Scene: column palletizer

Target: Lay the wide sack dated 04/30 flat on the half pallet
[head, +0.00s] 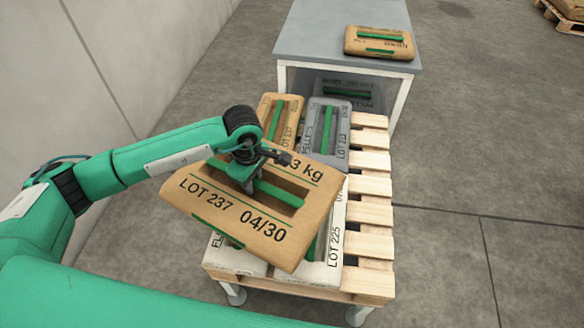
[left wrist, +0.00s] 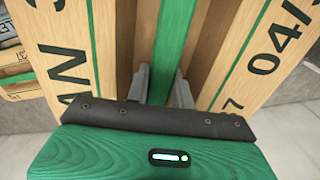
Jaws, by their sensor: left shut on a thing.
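The wide brown sack (head: 225,218) is marked LOT 237 and 04/30 and has a green bar in a recess. It hangs over the near part of the half pallet (head: 375,215), slightly turned, above other sacks. My left gripper (head: 250,185) is shut on its green bar. In the left wrist view the two grey fingers of the gripper (left wrist: 160,85) straddle the green bar (left wrist: 175,50) of the sack. Whether the sack touches the sacks below cannot be told. My right gripper is not in view.
White sacks (head: 337,235) lie on the pallet's near part, partly hidden. A narrow brown sack (head: 268,105) and a grey sack (head: 342,150) lie at its far end. Slats at the right are bare. A grey table (head: 310,30) behind bears another brown sack (head: 380,36). A wall stands left.

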